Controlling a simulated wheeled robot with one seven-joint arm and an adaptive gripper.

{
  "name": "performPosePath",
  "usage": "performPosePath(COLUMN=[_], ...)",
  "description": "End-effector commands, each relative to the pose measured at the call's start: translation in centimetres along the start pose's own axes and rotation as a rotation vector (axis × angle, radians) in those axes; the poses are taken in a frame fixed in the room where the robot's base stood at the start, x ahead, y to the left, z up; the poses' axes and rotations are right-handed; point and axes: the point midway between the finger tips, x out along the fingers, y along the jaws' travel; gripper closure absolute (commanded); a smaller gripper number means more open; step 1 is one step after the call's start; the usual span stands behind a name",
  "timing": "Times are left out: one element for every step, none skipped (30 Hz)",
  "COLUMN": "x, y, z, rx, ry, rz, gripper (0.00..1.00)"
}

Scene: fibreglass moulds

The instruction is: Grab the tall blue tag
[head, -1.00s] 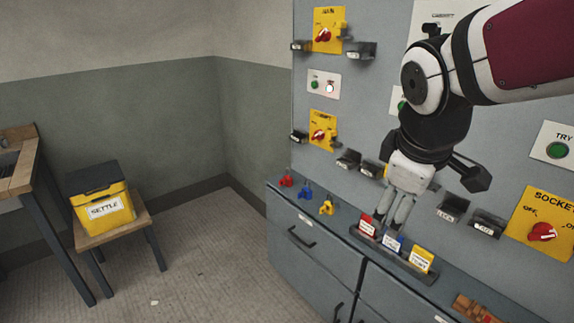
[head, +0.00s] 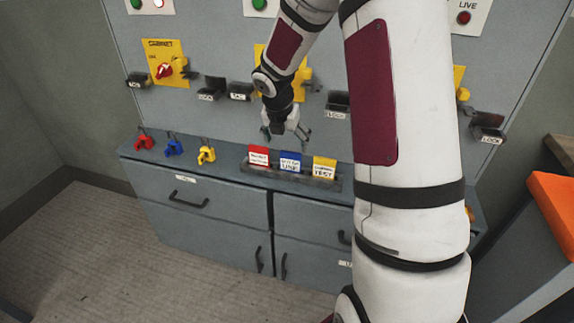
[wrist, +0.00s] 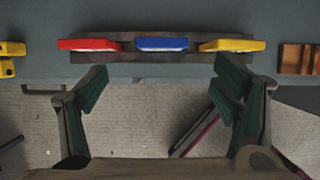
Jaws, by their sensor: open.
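The tall blue tag (head: 290,162) stands upright in a dark rack (head: 250,175) on the grey cabinet top, between a red tag (head: 258,156) and a yellow tag (head: 324,168). Its white label faces the front. In the wrist view the blue tag (wrist: 162,44) shows from above, at the top middle, beyond my fingers. My gripper (head: 287,137) is open and empty, just above and behind the row of tags in the head view. In the wrist view my gripper (wrist: 158,88) has its fingers spread wide with the floor showing between them. No finger visibly touches a tag.
The switch panel (head: 225,60) with small labelled holders rises behind. A wooden block (wrist: 296,59) lies to the right in the wrist view. An orange surface (head: 555,200) is at far right.

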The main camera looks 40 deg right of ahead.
Motion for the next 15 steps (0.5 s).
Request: performPosePath(x=[1.3,1.9,2.7,3.2,3.8,4.4,4.8,5.2,5.6,5.8,6.0,6.2,6.3,6.4,6.5], y=[0.1,0.1,0.0,0.1,0.1,0.1,0.1,0.1,0.1,0.1,0.1,0.0,0.0,0.0,0.0], z=[-0.2,-0.2,-0.1,-0.1,-0.1,-0.1,-0.1,-0.1,-0.1,-0.1,-0.1,-0.1,-0.1,-0.1,-0.1], rx=[-0.002,-0.001,0.0,0.0,0.0,0.0,0.001,0.001,0.001,0.001,0.001,0.001,0.001,0.001,0.002], ry=[0.003,0.003,0.003,0.003,0.003,0.002,0.001,0.002,0.001,0.001,0.001,0.001,0.001,0.001,0.001], rz=[-0.002,-0.002,-0.002,-0.002,-0.002,-0.001,-0.001,-0.001,-0.001,-0.001,-0.001,0.0,0.0,0.0,0.0], gripper=[0.18,0.18,0.18,0.18,0.18,0.18,0.18,0.18,0.18,0.18,0.18,0.18,0.18,0.18,0.18])
